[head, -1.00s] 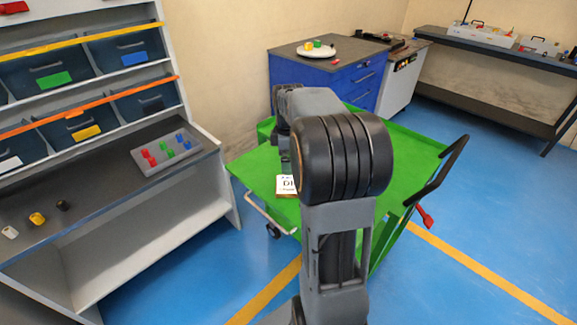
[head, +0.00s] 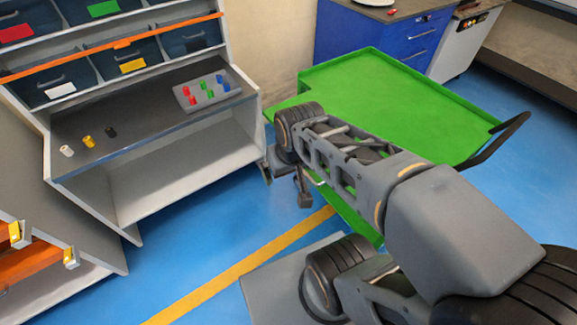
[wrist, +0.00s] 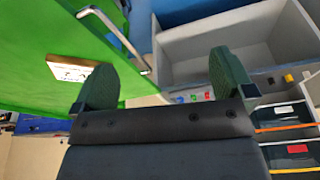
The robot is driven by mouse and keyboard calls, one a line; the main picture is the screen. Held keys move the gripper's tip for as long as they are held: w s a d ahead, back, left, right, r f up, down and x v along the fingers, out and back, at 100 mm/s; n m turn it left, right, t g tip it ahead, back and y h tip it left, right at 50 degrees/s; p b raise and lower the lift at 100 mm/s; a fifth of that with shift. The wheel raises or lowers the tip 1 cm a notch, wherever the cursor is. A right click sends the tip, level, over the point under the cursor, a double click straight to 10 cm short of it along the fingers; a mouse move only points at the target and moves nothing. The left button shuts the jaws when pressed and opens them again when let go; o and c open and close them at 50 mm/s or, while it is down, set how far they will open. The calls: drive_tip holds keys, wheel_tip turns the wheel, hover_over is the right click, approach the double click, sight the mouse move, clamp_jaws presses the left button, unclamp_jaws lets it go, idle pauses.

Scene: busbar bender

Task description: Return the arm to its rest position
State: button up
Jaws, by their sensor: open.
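My arm reaches across the head view from the lower right. My gripper (head: 285,186) hangs at its far end, between the shelf unit and the green cart. In the wrist view my gripper (wrist: 164,70) shows two dark green finger pads wide apart, with nothing between them. The arm hides part of the cart's near side.
The green cart (head: 385,100) stands beside the arm; its handle (head: 497,140) sticks out right. A labelled block (wrist: 75,70) lies on it. The grey shelf unit (head: 190,165) is at left with a tray (head: 207,91) of coloured pieces. A blue cabinet (head: 350,40) stands behind.

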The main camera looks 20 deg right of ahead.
wheel_tip(320, 180, up, 8)
drive_tip(key=p, duration=0.7)
idle(0.5)
